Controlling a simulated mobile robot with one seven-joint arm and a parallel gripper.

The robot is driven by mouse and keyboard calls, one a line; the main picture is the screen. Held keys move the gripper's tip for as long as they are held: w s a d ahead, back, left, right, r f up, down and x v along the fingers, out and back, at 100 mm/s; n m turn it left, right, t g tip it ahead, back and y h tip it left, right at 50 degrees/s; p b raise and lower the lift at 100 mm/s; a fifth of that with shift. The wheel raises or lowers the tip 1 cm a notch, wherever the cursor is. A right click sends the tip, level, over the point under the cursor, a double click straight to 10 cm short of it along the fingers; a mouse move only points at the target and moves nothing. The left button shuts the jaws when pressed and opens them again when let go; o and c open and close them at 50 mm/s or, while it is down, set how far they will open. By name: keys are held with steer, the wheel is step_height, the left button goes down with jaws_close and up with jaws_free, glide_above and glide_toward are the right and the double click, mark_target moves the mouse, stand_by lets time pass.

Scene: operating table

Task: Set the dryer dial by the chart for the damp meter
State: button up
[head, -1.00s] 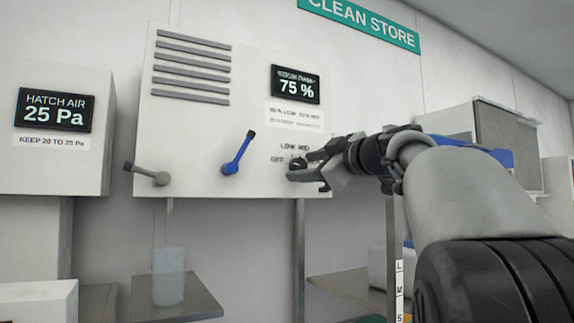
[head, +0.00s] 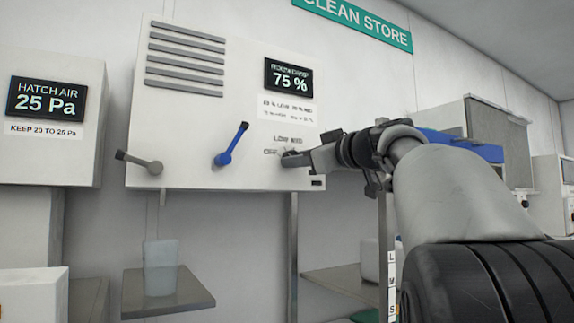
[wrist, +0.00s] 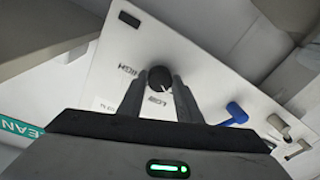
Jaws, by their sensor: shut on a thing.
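The dryer dial is a dark round knob (wrist: 159,80) on the white dryer panel (head: 190,120). In the wrist view it sits between my two fingertips, with LOW and HIGH lettering around it. My gripper (head: 293,159) is shut on the dial at the panel's lower right. It hides most of the dial in the head view, where LOW, MID and OFF show beside it. The damp meter (head: 289,77) reads 75 %. The chart (head: 287,107) is the white label below the meter; its small print is too blurred to read surely.
A blue lever (head: 231,144) and a grey lever (head: 139,163) stick out of the panel left of the dial. A hatch air display (head: 46,99) reads 25 Pa at far left. A shelf (head: 190,298) with a translucent container (head: 160,267) is below.

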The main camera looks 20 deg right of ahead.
steer(key=shift+s+a+r+m+t+h+p, duration=0.15)
steer(key=shift+m+h+p, duration=0.55)
steer(key=shift+m, duration=3.95)
steer(key=shift+w+a+m+t+h+p, duration=0.2)
steer(key=shift+m+p, duration=0.8)
steer(key=shift+m, duration=3.7)
steer(key=shift+s+a+r+m+t+h+p, duration=0.15)
steer(key=shift+m+h+p, duration=0.6)
steer(key=shift+m, duration=3.9)
steer(key=shift+d+f, duration=0.15)
steer(key=o, duration=1)
steer(key=shift+o, duration=0.2)
steer(key=shift+f, duration=0.1)
